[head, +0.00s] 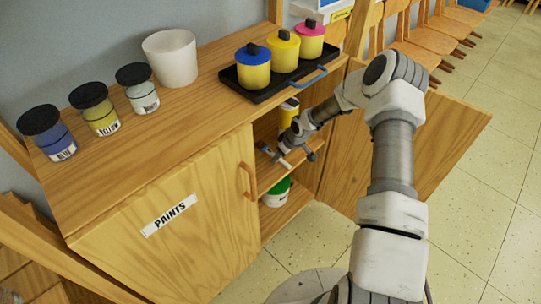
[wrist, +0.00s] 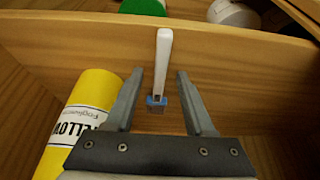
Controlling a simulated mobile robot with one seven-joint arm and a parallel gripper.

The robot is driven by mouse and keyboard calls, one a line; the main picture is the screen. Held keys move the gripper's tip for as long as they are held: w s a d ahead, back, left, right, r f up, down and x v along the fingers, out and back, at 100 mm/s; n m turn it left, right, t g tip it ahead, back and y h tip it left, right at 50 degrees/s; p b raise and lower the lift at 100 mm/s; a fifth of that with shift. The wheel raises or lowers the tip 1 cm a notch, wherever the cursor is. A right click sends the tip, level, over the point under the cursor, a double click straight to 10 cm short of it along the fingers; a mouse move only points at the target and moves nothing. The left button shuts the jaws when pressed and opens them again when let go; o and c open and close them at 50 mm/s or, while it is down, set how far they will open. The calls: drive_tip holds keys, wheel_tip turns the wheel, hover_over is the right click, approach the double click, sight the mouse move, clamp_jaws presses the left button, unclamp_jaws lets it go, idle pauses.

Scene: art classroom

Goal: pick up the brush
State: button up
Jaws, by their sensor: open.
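The brush (wrist: 163,62) has a white handle and a blue part at its lower end. In the wrist view it lies on the wooden shelf with its handle pointing away, toward the shelf's front edge. My gripper (wrist: 161,78) is open, with one finger on each side of the brush's line and a gap on both sides. The blue end lies between the fingers. In the head view my gripper (head: 288,158) is inside the open cabinet at the middle shelf; the brush is hard to make out there.
A yellow bottle (wrist: 82,125) stands close to my left finger. A green-and-white tub (head: 275,192) is on the lower shelf. The open cabinet door (head: 440,140) is at right, the shut PAINTS door (head: 190,245) at left. Jars and a black tray (head: 262,95) stand on top.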

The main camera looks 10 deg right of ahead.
drive_tip(key=shift+c, duration=0.3)
clamp_jaws()
drive_tip(key=shift+r, duration=0.15)
